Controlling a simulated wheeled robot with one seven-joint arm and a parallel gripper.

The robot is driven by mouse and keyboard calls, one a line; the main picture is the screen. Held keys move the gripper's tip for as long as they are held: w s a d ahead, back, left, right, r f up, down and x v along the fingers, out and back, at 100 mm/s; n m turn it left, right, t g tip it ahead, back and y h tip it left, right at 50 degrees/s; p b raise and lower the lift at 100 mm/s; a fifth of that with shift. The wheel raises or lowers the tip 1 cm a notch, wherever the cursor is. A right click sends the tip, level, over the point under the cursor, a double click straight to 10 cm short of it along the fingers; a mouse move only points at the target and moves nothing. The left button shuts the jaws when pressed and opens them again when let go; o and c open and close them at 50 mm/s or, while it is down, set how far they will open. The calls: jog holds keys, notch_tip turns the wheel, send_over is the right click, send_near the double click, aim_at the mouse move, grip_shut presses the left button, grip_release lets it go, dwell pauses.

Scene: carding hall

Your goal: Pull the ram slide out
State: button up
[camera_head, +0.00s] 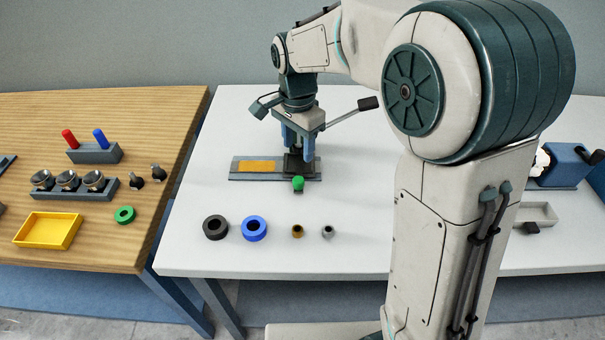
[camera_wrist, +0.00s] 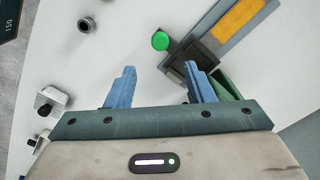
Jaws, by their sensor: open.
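A grey base plate (camera_head: 235,170) lies on the white table, with an orange strip (camera_head: 257,166) on its left part. A dark block (camera_head: 297,166) sits on its right part, and a green round knob (camera_head: 298,183) stands out at its front edge. I take the block and knob to be the ram slide. The wrist view shows the knob (camera_wrist: 160,41), the dark block (camera_wrist: 196,48) and the orange strip (camera_wrist: 238,25). My gripper (camera_wrist: 160,68) is open and empty, above the plate. The knob shows beyond the gap between my fingertips; the right finger partly covers the block.
A black ring (camera_head: 215,228), a blue ring (camera_head: 254,228), a brass nut (camera_head: 297,231) and a grey nut (camera_head: 328,232) stand along the table's front. A wooden table (camera_head: 100,115) with a yellow tray (camera_head: 48,231) is at left. White table between knob and rings is clear.

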aim_at(298, 179)
notch_tip(298, 179, down, 11)
jog(key=shift+r, duration=0.15)
